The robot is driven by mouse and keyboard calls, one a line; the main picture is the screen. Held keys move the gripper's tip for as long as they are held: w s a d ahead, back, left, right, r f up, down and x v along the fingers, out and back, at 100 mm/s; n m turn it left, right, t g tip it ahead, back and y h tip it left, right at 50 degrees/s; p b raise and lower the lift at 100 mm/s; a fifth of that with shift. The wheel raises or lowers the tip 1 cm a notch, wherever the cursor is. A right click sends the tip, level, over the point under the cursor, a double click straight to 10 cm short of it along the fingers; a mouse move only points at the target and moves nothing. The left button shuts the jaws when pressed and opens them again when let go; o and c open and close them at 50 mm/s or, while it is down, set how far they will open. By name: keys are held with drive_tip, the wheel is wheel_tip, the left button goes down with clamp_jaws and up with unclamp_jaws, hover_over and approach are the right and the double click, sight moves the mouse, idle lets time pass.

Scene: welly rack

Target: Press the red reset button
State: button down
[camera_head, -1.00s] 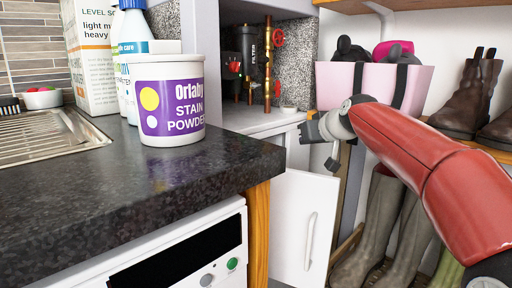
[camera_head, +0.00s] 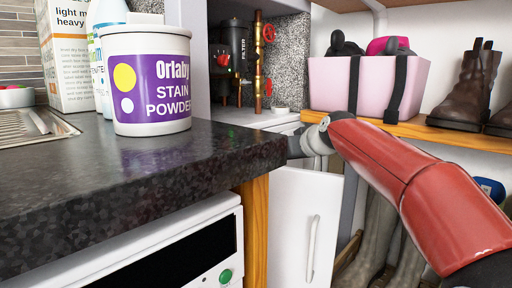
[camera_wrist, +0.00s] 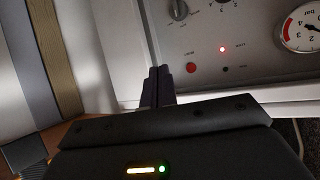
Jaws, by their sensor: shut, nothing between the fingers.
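In the wrist view, a pale grey panel (camera_wrist: 205,20) carries a small dark red round button (camera_wrist: 191,67) and a brightly lit red lamp (camera_wrist: 222,49) above and to its right. The labels are too small to read surely. My gripper (camera_wrist: 160,72) is shut and empty. Its dark fingertips appear just left of the red button in the picture; a gap seems to show, but I cannot tell the depth. In the head view, my fingers are hidden behind the worktop's right corner, and the panel and button are not visible.
The dark worktop (camera_head: 200,165) juts out close to my wrist, with a stain powder tub (camera_head: 147,75) on it. A white cupboard door (camera_head: 295,225) hangs open below. The panel also has a knob (camera_wrist: 178,10) and gauge (camera_wrist: 302,28). A pink box (camera_head: 330,85) sits on the shelf.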

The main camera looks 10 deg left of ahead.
drive_tip(key=w+a+p, duration=0.4)
drive_tip(key=a+p, duration=0.2)
drive_tip(key=a, duration=0.1)
drive_tip(key=shift+w+p, duration=0.2)
drive_tip(key=shift+p, duration=0.15)
idle(1.8)
drive_tip(key=shift+w+a+r+p, duration=0.1)
drive_tip(key=shift+w+a+p, duration=0.15)
drive_tip(key=shift+p, duration=0.15)
